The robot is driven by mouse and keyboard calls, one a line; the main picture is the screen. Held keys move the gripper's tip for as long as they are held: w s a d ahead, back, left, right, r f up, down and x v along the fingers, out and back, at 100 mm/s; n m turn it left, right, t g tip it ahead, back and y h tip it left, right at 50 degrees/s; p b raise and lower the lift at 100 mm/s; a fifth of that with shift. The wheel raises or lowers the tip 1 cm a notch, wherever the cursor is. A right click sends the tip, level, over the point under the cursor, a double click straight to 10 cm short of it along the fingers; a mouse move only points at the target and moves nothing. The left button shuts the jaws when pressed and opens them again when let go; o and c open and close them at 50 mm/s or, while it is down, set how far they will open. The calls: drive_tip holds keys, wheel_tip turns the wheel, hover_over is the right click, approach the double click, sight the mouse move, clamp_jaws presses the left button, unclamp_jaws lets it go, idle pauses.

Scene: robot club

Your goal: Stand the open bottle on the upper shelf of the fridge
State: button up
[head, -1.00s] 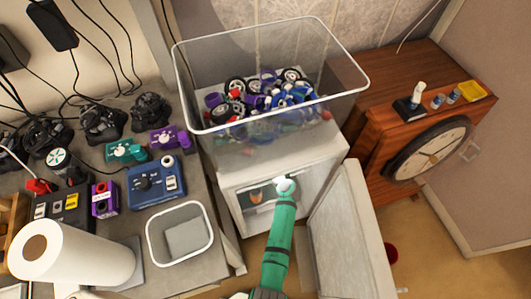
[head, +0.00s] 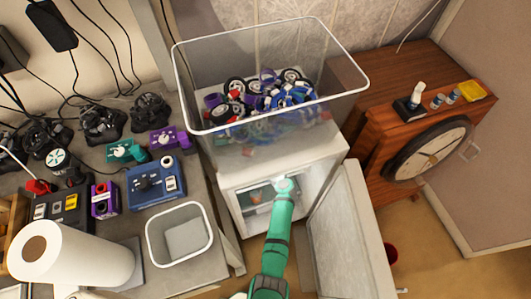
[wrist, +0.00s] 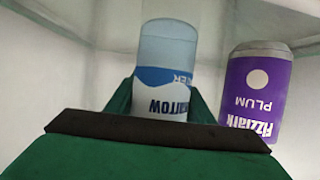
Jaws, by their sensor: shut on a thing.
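My gripper (wrist: 160,112) is shut on a bottle (wrist: 167,50) with a pale blue body and a blue and white label, its lettering upside down in the wrist view. Its neck and mouth are not visible. The white fridge (head: 232,205) stands with its door (head: 345,240) swung open to the right. My green arm reaches into its opening, which hides my gripper and the bottle in the head view. I cannot tell whether the bottle touches a shelf.
A purple can (wrist: 257,85) stands close to the right of the bottle in the wrist view, with a small gap. A clear bin (head: 350,95) of parts sits on the fridge. A workbench (head: 115,200) stands left, a wooden cabinet (head: 400,75) right.

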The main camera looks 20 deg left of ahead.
drive_tip(key=o, duration=1.1)
drive_tip(key=shift+o, duration=0.2)
drive_tip(key=s+d+r+m+h, duration=0.2)
drive_tip(key=s+d, duration=0.3)
drive_tip(key=s, duration=0.6)
drive_tip(key=s+d+r+m+h, duration=0.15)
drive_tip(key=s+d, duration=0.25)
drive_tip(key=s, duration=0.6)
drive_tip(key=s+d+r+m+h, duration=0.15)
drive_tip(key=s+d, duration=0.35)
drive_tip(key=s, duration=0.6)
drive_tip(key=s+r+t, duration=0.1)
drive_tip(key=s+r, duration=0.4)
drive_tip(key=r, duration=0.3)
drive_tip(key=s+d+r+m+t+h, duration=0.1)
drive_tip(key=s+r, duration=0.4)
drive_tip(key=r, duration=0.3)
drive_tip(key=s+r+t+h, duration=0.1)
drive_tip(key=s+r+t, duration=0.1)
drive_tip(key=s+r, duration=0.3)
wheel_tip(320, 180, up, 3)
drive_tip(key=shift+s+d+r+m, duration=0.1)
drive_tip(key=shift+s+d+m, duration=0.15)
drive_tip(key=shift+d+m, duration=0.15)
